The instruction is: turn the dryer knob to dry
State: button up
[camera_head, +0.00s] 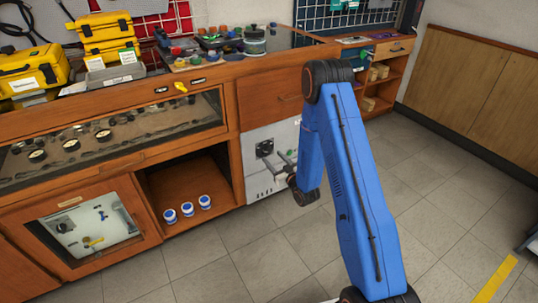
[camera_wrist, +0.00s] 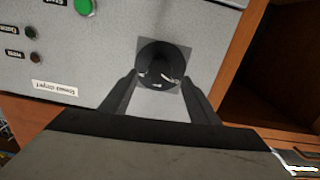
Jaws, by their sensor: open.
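The dryer knob (camera_wrist: 160,62) is a round black dial on a square grey plate in the wrist view. Small white marks show on its lower part. It sits on the light grey front of the dryer panel (camera_wrist: 95,50). In the head view the knob (camera_head: 265,148) is a dark spot on the grey cabinet front (camera_head: 256,183) under the bench. My gripper (camera_wrist: 160,82) is open, with one finger on each side of the knob's lower part in the wrist view. I cannot tell whether the fingers touch it. In the head view my gripper (camera_head: 279,163) is close to the panel.
A green button (camera_wrist: 84,6) and small dark buttons (camera_wrist: 30,57) are on the same panel. An open wooden compartment (camera_head: 185,175) with several white-and-blue jars stands left of the panel. The bench top carries yellow cases (camera_head: 32,68) and tools. Tiled floor (camera_head: 235,265) in front is clear.

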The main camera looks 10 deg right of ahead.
aim_at(268, 152)
jog(key=shift+x, duration=2.35)
jog(key=c, duration=1)
